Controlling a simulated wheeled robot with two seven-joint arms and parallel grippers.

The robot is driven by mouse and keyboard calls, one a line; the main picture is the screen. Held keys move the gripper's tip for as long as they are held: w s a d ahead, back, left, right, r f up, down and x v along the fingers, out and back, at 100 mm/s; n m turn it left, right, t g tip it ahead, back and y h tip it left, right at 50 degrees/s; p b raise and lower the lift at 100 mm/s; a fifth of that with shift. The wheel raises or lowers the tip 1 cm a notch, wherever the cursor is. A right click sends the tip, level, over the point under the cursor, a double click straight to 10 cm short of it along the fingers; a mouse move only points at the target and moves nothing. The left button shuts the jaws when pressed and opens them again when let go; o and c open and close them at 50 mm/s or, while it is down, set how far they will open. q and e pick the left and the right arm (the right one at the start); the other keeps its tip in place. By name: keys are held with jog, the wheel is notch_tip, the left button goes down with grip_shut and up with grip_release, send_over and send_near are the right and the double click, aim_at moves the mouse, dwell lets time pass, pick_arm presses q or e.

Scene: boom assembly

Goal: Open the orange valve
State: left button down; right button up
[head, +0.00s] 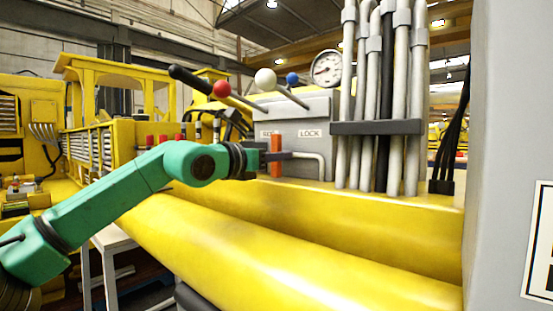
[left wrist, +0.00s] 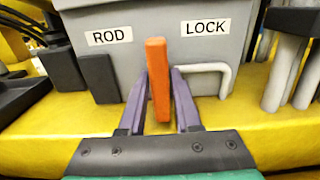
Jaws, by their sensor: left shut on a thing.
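The orange valve (head: 276,143) is an upright flat handle on the front of the grey control box (head: 308,107). It also shows in the left wrist view (left wrist: 157,60), standing nearly vertical between the ROD label (left wrist: 109,36) and the LOCK label (left wrist: 206,27). My left gripper (head: 277,156) reaches in from the left on the green arm. In the left wrist view its two purple fingers (left wrist: 160,92) stand on either side of the handle, shut on it. The handle's mount behind is hidden. My right gripper is not in view.
A bent grey pipe (head: 315,156) sits right of the valve. Levers with red (head: 222,89), white (head: 265,79) and blue (head: 292,78) knobs rise above the box. Grey vertical pipes (head: 400,100) stand to the right. A yellow boom (head: 270,250) runs below my arm.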

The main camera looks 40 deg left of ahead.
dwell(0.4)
pick_arm(q)
jog(key=c, duration=0.7)
grip_release()
jog(key=shift+s, duration=0.1)
jog(key=shift+s+f+b, duration=0.1)
jog(key=shift+s+b, duration=0.15)
jog(key=shift+b, duration=0.1)
jog(key=s+b, duration=0.7)
jog(key=s, duration=0.7)
jog(key=shift+d, duration=0.15)
jog(key=shift+w, duration=0.1)
